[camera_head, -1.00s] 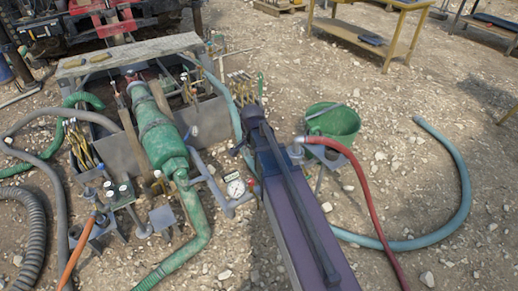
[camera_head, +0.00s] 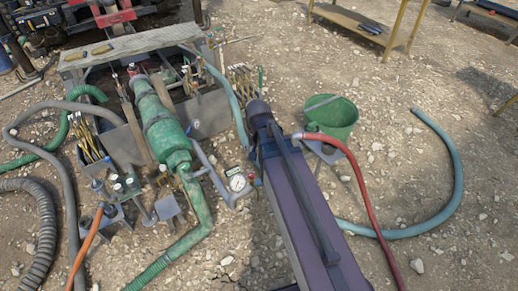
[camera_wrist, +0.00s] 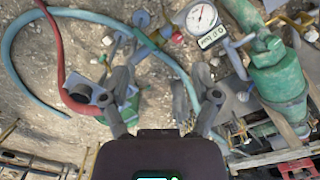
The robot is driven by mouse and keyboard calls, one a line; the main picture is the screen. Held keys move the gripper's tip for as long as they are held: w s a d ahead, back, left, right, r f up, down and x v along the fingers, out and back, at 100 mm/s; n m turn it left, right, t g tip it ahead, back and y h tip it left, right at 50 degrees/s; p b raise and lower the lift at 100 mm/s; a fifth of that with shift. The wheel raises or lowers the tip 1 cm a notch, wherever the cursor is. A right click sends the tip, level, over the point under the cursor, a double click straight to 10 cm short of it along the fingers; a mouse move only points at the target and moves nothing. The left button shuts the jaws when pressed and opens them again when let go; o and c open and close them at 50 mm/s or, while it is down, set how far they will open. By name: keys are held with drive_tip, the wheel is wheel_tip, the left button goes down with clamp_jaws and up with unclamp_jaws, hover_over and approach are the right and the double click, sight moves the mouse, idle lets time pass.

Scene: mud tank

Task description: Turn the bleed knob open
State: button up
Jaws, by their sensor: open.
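A small red knob (camera_wrist: 177,38) sits on the pipework beside the round white pressure gauge (camera_wrist: 202,16) in the wrist view; I take it to be the bleed knob, but cannot be sure. The gauge (camera_head: 237,183) also shows in the head view, at the end of a grey-blue pipe, with a small red part (camera_head: 252,177) right of it. My gripper (camera_wrist: 155,82) is open and empty in the wrist view, its fingers apart. The red knob appears beyond the fingertips, with no contact visible. In the head view my arm hides the gripper.
A green cylinder (camera_head: 165,135) and grey tank (camera_head: 208,116) stand left of my arm. A green bucket (camera_head: 335,115), red hose (camera_head: 364,195) and blue hose (camera_head: 458,165) lie to the right. Other hoses crowd the left. Stony ground is open at far right.

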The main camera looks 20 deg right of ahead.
drive_tip(key=shift+s+r+n+p, duration=0.7)
drive_tip(key=shift+s+r, duration=0.1)
drive_tip(key=shift+r, duration=0.1)
drive_tip(key=s+r+n+p, duration=0.1)
drive_tip(key=r+p, duration=0.1)
drive_tip(key=s+r+n+p, duration=0.1)
drive_tip(key=s+n, duration=0.1)
drive_tip(key=shift+s+r+p, duration=0.2)
drive_tip(key=shift+r+p, duration=0.15)
drive_tip(key=shift+r, duration=0.05)
